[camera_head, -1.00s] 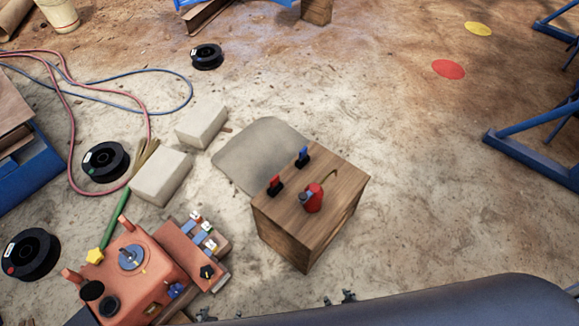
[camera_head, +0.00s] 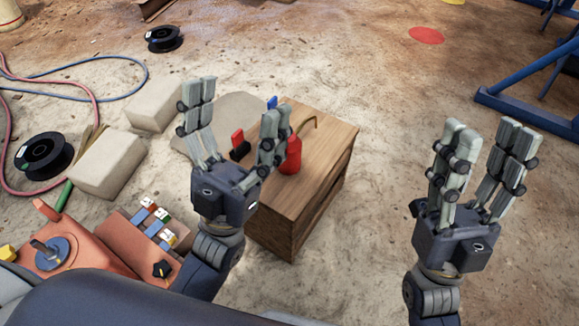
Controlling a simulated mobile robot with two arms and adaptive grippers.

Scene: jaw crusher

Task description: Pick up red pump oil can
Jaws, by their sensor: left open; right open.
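The red pump oil can (camera_head: 292,158) stands upright on top of a wooden box (camera_head: 325,140), with its thin curved spout pointing up and right. Its left side is partly hidden behind a finger of my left gripper. My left gripper (camera_head: 235,112) is open and empty, in front of the box's left part, with its right finger overlapping the can in the picture. I cannot tell whether it touches the can. My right gripper (camera_head: 486,137) is open and empty, to the right of the box and over bare ground.
A red-handled item (camera_head: 238,145) and a blue-handled item (camera_head: 272,103) stand on the box left of the can. An orange machine (camera_head: 60,250) is at lower left. Pale blocks (camera_head: 107,165), cable reels (camera_head: 43,158) and hoses lie left. Blue metal frames (camera_head: 530,115) stand right.

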